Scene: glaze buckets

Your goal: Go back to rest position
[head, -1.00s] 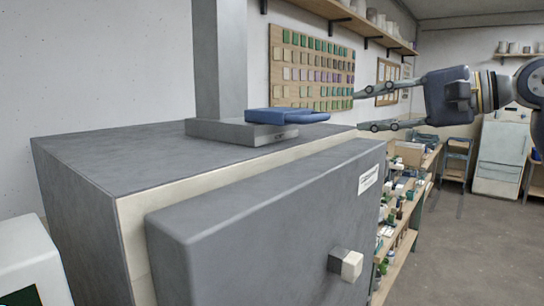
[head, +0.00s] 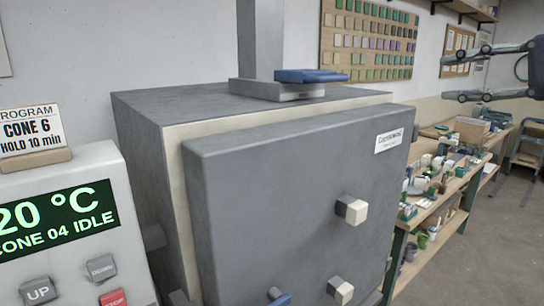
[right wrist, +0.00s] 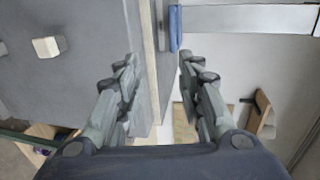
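My right gripper (head: 470,72) shows at the upper right of the head view. Its two fingers point left and are spread apart, with nothing between them. It hangs in the air to the right of the grey kiln (head: 290,190). In the right wrist view the gripper (right wrist: 157,62) is also open and empty, with part of the kiln beyond its fingers. A blue handle (head: 312,76) lies at the foot of the grey post on the kiln top. My left gripper is not in the head view.
A control panel (head: 70,228) reading 20 °C and IDLE stands at the left, with a CONE 6 card (head: 32,132) on it. Shelves with small pots (head: 455,180) line the right side. A board of coloured tiles (head: 368,38) hangs on the wall.

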